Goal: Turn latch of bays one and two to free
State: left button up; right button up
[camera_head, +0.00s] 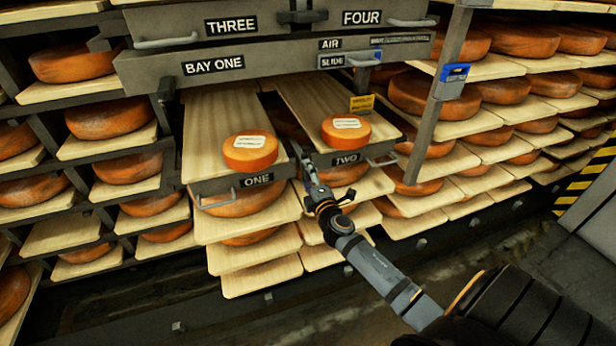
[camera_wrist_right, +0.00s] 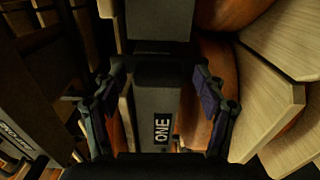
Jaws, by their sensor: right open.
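The drawer board labelled ONE (camera_head: 257,180) carries a small orange cheese (camera_head: 250,153) with a white label. The board labelled TWO (camera_head: 346,158) carries a similar cheese (camera_head: 346,131). Both boards stand out from the rack under the BAY ONE beam (camera_head: 212,66). My right gripper (camera_head: 303,160) is at the gap between the two front plates. In the right wrist view its open fingers (camera_wrist_right: 160,72) stand on both sides of a grey part, with the ONE plate (camera_wrist_right: 161,128) between them. My left gripper is not in view.
Racks of large cheese wheels on boards fill both sides. Above are drawers THREE and FOUR (camera_head: 361,18), with a dark fitting (camera_head: 302,16) between them. A grey post (camera_head: 437,90) with a blue box (camera_head: 455,71) stands to the right.

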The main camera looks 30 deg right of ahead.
jog(key=v, duration=1.2)
